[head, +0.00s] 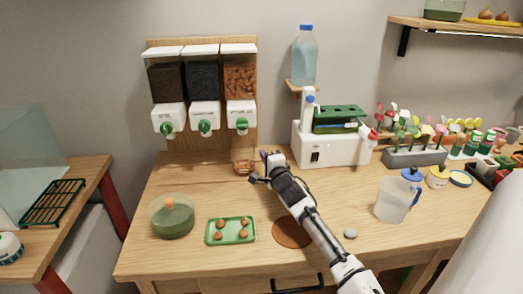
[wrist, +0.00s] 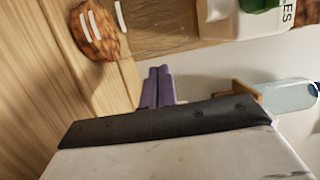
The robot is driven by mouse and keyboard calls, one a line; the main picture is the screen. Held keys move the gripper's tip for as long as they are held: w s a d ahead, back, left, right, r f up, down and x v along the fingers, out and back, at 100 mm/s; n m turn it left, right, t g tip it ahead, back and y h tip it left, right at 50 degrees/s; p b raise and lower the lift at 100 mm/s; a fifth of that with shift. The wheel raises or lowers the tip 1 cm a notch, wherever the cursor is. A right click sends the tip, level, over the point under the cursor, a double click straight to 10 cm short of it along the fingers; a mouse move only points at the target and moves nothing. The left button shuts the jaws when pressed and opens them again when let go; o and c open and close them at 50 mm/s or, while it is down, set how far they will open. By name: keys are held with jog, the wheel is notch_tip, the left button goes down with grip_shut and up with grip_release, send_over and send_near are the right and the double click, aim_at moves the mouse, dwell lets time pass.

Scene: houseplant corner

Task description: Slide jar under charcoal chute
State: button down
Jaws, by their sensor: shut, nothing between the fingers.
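A small clear jar (head: 243,167) with orange-brown chips in it stands on the table below the right chute (head: 241,121) of the wall dispenser. The jar also shows at the top left of the wrist view (wrist: 95,35), with white glints on it. The middle bin (head: 202,78) holds black lumps, which look like charcoal, above the middle chute (head: 204,118) with its green knob. My gripper (head: 267,157) is low, just right of the jar. Its purple fingers (wrist: 157,87) are shut and empty, apart from the jar in the wrist view.
A white machine (head: 309,148) stands right of my gripper, below a water bottle (head: 304,55) on a small shelf. A green tray (head: 230,231) and a lidded green bowl (head: 172,217) are in front. The table below the left and middle chutes is clear.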

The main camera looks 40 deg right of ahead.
jog(key=shift+x, duration=1.35)
